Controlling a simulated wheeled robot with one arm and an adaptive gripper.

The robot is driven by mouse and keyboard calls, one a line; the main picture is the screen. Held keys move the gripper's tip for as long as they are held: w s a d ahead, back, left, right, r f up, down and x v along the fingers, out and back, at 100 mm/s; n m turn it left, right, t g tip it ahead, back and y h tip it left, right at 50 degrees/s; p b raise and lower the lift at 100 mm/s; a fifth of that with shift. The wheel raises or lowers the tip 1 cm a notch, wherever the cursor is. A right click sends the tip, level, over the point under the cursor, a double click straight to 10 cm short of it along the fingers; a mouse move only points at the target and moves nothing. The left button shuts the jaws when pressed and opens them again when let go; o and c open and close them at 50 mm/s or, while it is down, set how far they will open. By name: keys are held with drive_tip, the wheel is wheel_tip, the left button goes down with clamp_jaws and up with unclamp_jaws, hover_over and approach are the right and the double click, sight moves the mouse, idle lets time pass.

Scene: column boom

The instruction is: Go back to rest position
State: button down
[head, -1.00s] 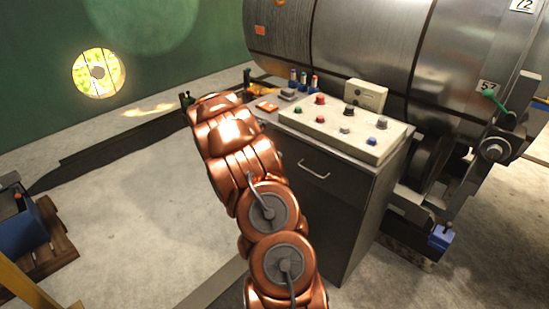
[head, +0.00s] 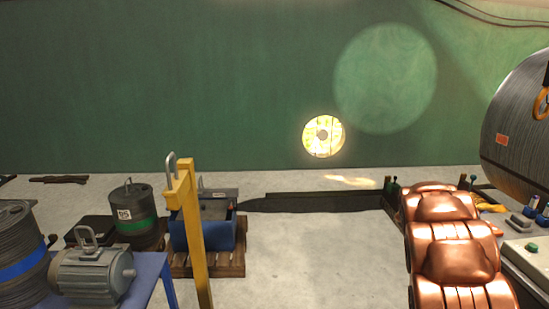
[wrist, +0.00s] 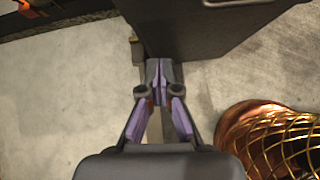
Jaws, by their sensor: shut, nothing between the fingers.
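My gripper (wrist: 158,75) shows in the wrist view, its purple-grey fingers together and nothing between them. It is over the pale floor, its fingertips overlapping the lower edge of a dark cabinet (wrist: 200,28) in the picture; I cannot tell the gap between them. In the head view my copper arm stands at the lower right, and the gripper itself cannot be made out there.
A control panel (head: 535,262) and a large metal drum (head: 520,115) are at the right edge, close to my arm. A yellow post (head: 190,240), a blue bin (head: 205,234) on a pallet (head: 225,262) and a motor (head: 92,275) stand left. Floor (head: 320,260) between is clear.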

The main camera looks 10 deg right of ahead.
drive_tip(key=s+a+r+m+y+p, duration=0.1)
drive_tip(key=s+a+r+m, duration=0.25)
drive_tip(key=a, duration=0.45)
drive_tip(key=s+a+r+m+y+p, duration=0.1)
drive_tip(key=s+a+r+m, duration=0.25)
drive_tip(key=a, duration=0.35)
drive_tip(key=s+a+r+m+y+p, duration=0.1)
drive_tip(key=s+a+r+m+y, duration=0.2)
drive_tip(key=a, duration=0.5)
drive_tip(key=s+a+r+m+y+p, duration=0.1)
drive_tip(key=s+a+r+m+y, duration=0.1)
drive_tip(key=s+a, duration=0.7)
drive_tip(key=s+a+r+m+y+p, duration=0.1)
drive_tip(key=s+a+r+m, duration=0.1)
drive_tip(key=s+a, duration=0.8)
drive_tip(key=a+m, duration=0.1)
drive_tip(key=a, duration=0.3)
drive_tip(key=shift+a+r+g+y+p, duration=0.25)
drive_tip(key=shift+a+g+y+p, duration=0.05)
drive_tip(key=shift+y+p, duration=0.1)
